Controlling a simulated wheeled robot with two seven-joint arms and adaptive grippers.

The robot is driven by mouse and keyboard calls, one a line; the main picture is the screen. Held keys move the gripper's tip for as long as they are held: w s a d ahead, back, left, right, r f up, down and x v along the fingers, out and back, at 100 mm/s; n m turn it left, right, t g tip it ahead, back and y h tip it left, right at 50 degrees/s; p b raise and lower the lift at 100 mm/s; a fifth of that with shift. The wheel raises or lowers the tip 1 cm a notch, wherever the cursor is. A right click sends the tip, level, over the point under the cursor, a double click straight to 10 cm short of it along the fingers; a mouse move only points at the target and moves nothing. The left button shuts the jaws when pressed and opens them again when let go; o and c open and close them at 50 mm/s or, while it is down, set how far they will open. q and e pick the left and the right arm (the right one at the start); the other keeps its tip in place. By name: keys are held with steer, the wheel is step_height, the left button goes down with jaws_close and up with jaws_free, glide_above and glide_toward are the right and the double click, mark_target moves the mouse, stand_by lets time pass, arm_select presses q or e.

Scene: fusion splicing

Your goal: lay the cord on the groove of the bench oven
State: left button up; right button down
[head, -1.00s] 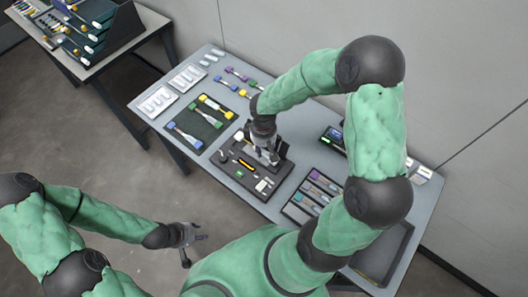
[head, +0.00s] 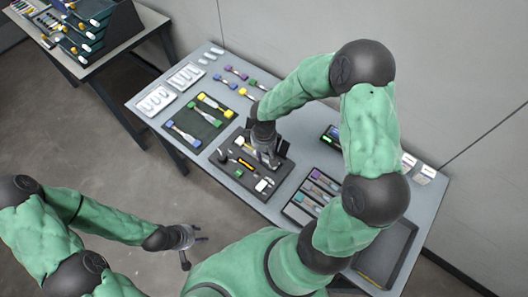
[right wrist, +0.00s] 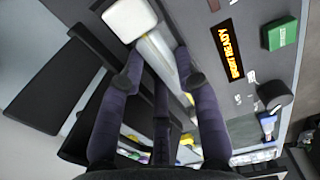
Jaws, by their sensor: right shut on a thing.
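My right gripper (head: 268,160) is low over the bench oven (head: 227,168), a dark unit on the table. In the right wrist view, the gripper (right wrist: 163,82) is shut on the cord (right wrist: 155,48), a pale strip with a white block-like end (right wrist: 130,19). The strip runs between the two fingers. The oven's lit orange display (right wrist: 227,52) and green button (right wrist: 282,33) are beside it. The groove is hidden by the gripper, so I cannot tell whether the cord touches it. My left gripper (head: 194,246) is open and empty, away from the table.
A dark tray (head: 188,141) with several coloured-end cords lies left of the oven. Another tray (head: 296,213) with cords lies to the right, and a large empty dark tray (head: 388,250) is further right. Small white trays (head: 155,100) stand at the far left.

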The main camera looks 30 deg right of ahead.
mark_target(264, 154)
steer(key=c, duration=0.9)
jaws_free()
steer(key=shift+r+p, duration=0.5)
steer(key=shift+p, duration=0.05)
step_height(264, 154, up, 12)
steer(key=p, duration=0.3)
steer(key=shift+r+p, duration=0.1)
steer(key=shift+p, duration=0.2)
